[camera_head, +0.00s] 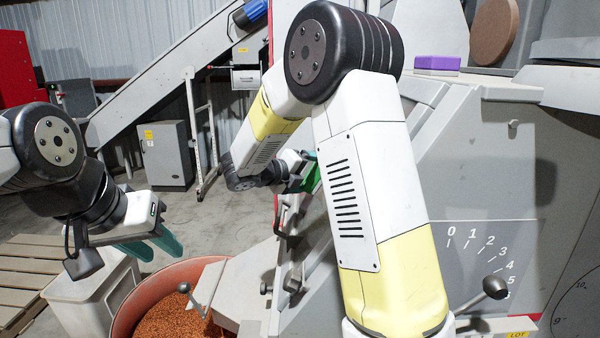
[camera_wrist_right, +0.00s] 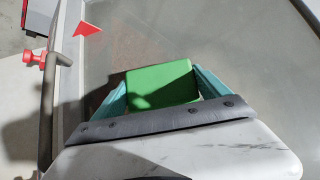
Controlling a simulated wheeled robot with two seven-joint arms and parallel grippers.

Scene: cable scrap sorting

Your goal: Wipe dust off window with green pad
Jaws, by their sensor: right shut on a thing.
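The green pad (camera_wrist_right: 160,84) sits between the two teal fingers of my right gripper (camera_wrist_right: 158,88), which is shut on it. In the head view the pad (camera_head: 311,177) shows as a green sliver, mostly hidden behind my right arm. The window (camera_wrist_right: 235,40) is the greyish pane beyond the pad in the wrist view. A faint brownish patch (camera_wrist_right: 145,48), perhaps dust, shows on it just past the pad. I cannot tell whether the pad touches the pane. My left gripper (camera_head: 160,249) is empty, its teal fingers spread apart at the left.
An orange tub of copper-coloured granules (camera_head: 170,322) stands below, beside a pale bin (camera_head: 88,300). A red knob (camera_wrist_right: 33,57) and a bent handle (camera_wrist_right: 60,95) are left of the pane. A purple block (camera_head: 437,63) lies on the machine's ledge.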

